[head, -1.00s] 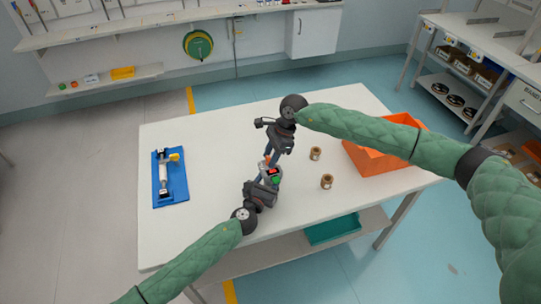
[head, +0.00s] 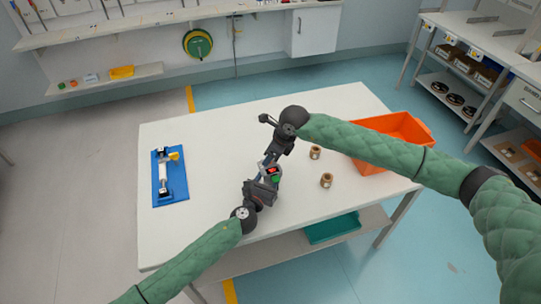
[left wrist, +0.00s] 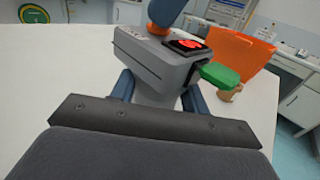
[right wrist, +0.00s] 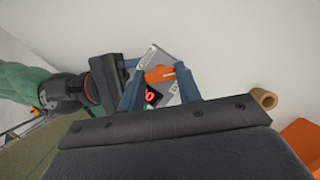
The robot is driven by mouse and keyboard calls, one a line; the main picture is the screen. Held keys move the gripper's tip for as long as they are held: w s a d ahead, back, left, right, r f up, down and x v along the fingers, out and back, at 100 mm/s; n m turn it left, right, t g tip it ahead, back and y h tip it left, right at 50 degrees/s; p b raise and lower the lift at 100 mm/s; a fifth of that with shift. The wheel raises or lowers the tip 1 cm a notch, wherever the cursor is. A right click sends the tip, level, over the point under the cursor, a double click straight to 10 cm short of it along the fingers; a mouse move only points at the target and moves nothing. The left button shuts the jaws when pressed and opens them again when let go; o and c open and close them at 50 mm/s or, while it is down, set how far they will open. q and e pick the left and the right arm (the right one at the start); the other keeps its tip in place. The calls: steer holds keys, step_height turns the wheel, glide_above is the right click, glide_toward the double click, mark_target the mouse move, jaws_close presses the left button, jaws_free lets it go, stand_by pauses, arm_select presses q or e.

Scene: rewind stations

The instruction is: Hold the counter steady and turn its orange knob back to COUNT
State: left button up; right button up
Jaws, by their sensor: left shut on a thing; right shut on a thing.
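The counter is a small grey box with a lit red display and a green part, on the table; it shows in the head view (head: 274,172) and the left wrist view (left wrist: 150,62). My left gripper (left wrist: 160,95) is shut on the counter's body, one blue finger on each side. The orange knob (right wrist: 158,75) is on the counter's top face. My right gripper (right wrist: 160,86) comes from above and is shut on the knob, its blue fingers on either side. The knob's markings cannot be read, and in the head view the grippers hide much of the counter.
Two copper-brown spools (head: 315,152) (head: 326,180) stand right of the counter. An orange bin (head: 375,165) stands at the table's right edge. A blue tray-like fixture (head: 169,178) lies at the left. The table between fixture and counter is clear.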

steer(key=shift+m, duration=0.3)
steer(key=o, duration=1)
steer(key=shift+r, duration=0.15)
steer(key=v, duration=1.1)
steer(key=shift+s+d+r, duration=0.15)
steer(key=shift+d+r, duration=0.1)
steer(key=shift+r, duration=0.05)
arm_select(q)
steer(key=o, duration=1.2)
steer(key=shift+c, duration=0.2)
